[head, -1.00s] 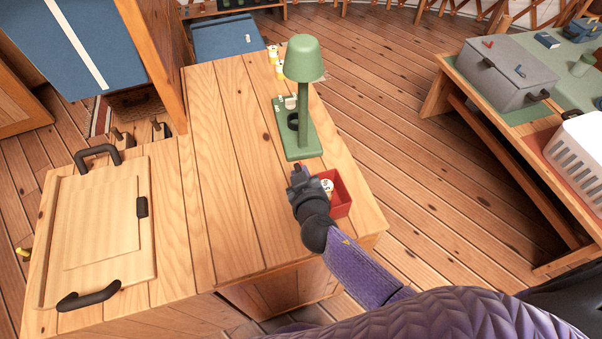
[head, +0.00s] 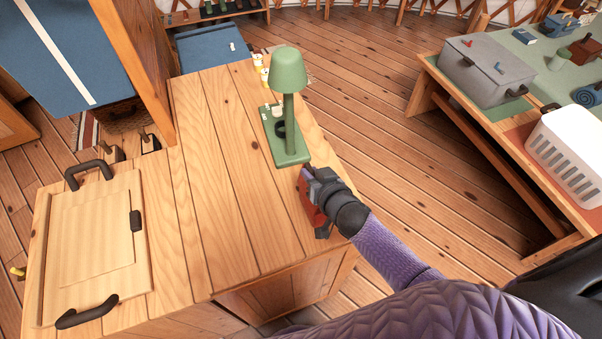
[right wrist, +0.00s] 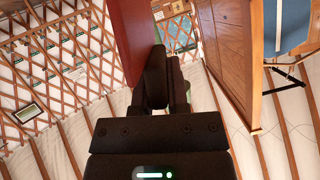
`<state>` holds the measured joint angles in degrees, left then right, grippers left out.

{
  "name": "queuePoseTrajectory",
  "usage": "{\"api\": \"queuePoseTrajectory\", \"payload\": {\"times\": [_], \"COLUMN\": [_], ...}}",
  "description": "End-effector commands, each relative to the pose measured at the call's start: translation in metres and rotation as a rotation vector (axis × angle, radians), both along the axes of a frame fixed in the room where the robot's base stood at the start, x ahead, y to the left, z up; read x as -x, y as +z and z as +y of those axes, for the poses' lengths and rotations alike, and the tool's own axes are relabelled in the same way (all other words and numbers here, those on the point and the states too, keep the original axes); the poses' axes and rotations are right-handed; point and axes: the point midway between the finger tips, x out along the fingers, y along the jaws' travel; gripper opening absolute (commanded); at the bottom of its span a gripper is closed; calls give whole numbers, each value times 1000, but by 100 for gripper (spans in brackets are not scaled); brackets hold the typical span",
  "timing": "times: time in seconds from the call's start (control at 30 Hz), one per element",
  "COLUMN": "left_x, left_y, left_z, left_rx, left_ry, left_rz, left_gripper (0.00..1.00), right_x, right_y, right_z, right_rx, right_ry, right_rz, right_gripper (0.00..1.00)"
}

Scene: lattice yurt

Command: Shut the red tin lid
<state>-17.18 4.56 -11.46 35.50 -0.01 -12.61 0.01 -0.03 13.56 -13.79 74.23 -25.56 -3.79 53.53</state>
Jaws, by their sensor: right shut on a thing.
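The red tin (head: 311,213) sits near the right front edge of the wooden cabinet top, largely covered by my right gripper (head: 308,180). My right gripper comes in from the right and is shut at the tin. In the right wrist view a flat red panel, the red tin lid (right wrist: 128,38), stands right against the dark fingers (right wrist: 157,80). The exact grip and the lid's angle are hard to tell. The tin's inside is hidden from the head view. My left gripper is not in view.
A green lamp (head: 288,110) stands just behind the tin on the cabinet top (head: 220,170). A wooden board with dark handles (head: 95,245) lies at the left. The middle of the top is clear. A grey box (head: 485,70) and white basket (head: 570,150) stand on the right table.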

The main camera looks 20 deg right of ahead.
Motion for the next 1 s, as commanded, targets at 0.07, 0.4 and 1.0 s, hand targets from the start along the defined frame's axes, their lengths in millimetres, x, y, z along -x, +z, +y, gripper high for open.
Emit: {"api": "queuePoseTrajectory", "payload": {"times": [0.07, 0.4, 1.0], "left_x": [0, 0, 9], "left_y": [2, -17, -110], "left_z": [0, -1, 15], "left_rx": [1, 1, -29], "left_ry": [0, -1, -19], "left_rz": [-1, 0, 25], "left_gripper": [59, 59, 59], "right_x": [-1, -2, -3], "right_y": [-1, -17, -61], "right_z": [-9, -38, -75], "right_rx": [-66, -387, -957], "right_ry": [0, 0, 0], "right_rz": [3, 15, 38], "right_gripper": [0, 0, 0]}}
